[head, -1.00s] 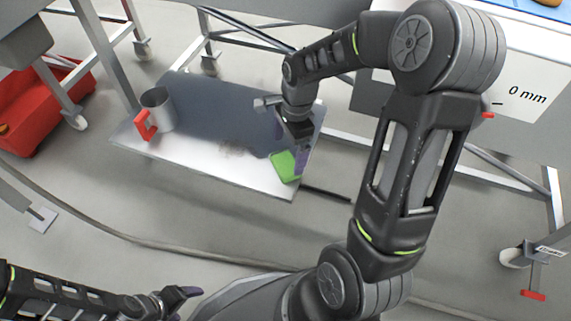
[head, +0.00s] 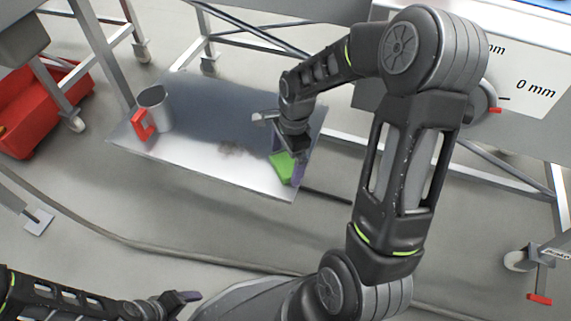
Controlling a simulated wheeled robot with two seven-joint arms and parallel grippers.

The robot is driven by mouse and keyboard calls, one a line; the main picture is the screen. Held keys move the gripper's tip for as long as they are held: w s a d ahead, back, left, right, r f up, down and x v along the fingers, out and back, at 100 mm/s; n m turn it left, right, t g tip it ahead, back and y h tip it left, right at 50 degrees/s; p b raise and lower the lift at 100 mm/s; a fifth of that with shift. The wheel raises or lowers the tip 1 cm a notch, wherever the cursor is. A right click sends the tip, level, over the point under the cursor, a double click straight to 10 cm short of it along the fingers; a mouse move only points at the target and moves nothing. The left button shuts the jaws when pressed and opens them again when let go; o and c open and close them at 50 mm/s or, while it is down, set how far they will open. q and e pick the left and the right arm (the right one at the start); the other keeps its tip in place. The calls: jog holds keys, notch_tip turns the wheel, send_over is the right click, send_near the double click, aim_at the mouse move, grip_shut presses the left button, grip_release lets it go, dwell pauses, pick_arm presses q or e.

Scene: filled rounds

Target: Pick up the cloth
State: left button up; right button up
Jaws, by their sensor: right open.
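The green cloth (head: 281,168) lies near the right end of a low metal shelf (head: 200,168). My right gripper (head: 287,160) is over the cloth, pointing down, with its purple-tipped fingers open. The gripper and wrist hide part of the cloth; I cannot tell whether the fingers touch it. My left gripper (head: 190,297) is low at the left of the head view, far from the cloth; its finger opening cannot be made out.
A metal mug (head: 155,108) with a red handle stands at the shelf's left end. A red bin (head: 40,110) is on the floor at left. Table legs and crossbars frame the shelf.

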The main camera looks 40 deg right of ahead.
aim_at(286, 162)
jog(key=shift+c, duration=0.6)
jog(key=c, duration=1.2)
notch_tip(286, 162, up, 9)
jog(key=p, duration=0.3)
jog(key=shift+p, duration=0.4)
jog(key=shift+r, duration=0.55)
jog(key=o, duration=1)
jog(key=c, duration=0.7)
